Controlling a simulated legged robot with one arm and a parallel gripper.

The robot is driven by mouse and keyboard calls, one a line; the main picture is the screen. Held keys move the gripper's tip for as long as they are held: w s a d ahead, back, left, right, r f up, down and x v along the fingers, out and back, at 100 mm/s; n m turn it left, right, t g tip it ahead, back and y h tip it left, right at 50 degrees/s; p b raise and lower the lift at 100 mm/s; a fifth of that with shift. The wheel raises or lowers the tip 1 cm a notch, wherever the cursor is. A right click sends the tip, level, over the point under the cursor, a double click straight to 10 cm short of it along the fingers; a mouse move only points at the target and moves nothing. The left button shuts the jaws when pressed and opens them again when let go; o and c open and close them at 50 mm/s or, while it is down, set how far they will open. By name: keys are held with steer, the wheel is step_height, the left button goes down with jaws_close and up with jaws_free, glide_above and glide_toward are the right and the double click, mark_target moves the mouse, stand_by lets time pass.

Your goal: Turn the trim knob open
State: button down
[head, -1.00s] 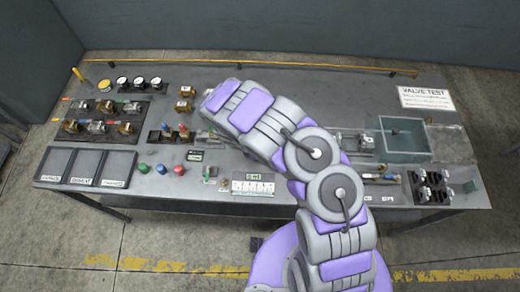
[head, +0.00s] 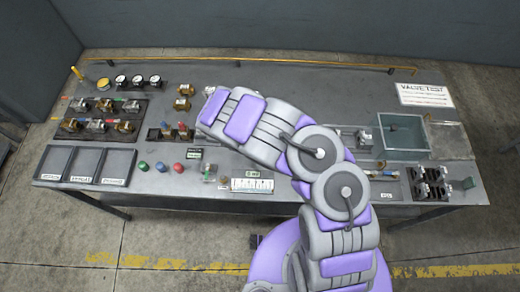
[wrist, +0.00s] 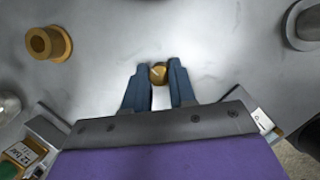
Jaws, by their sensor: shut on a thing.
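A small brass knob (wrist: 158,74), which I take to be the trim knob, sits between the two blue fingertips of my gripper (wrist: 160,68) in the wrist view. The fingers are shut on it from both sides. Behind it is a smooth grey metal surface (wrist: 165,25). How far the knob is turned cannot be told. In the head view my arm hides both the gripper and the knob.
A brass fitting (wrist: 48,42) stands at the upper left in the wrist view. In the head view, the bench (head: 290,85) carries several valves, gauges and coloured buttons on the left, empty trays (head: 88,165), and a clear tank (head: 405,137) at right.

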steer(key=shift+w+r, duration=0.1)
steer(key=c, duration=0.9)
jaws_free()
steer(key=p+v, duration=0.2)
steer(key=v, duration=1.5)
steer(key=shift+a+r, duration=0.1)
steer(key=shift+a, duration=0.05)
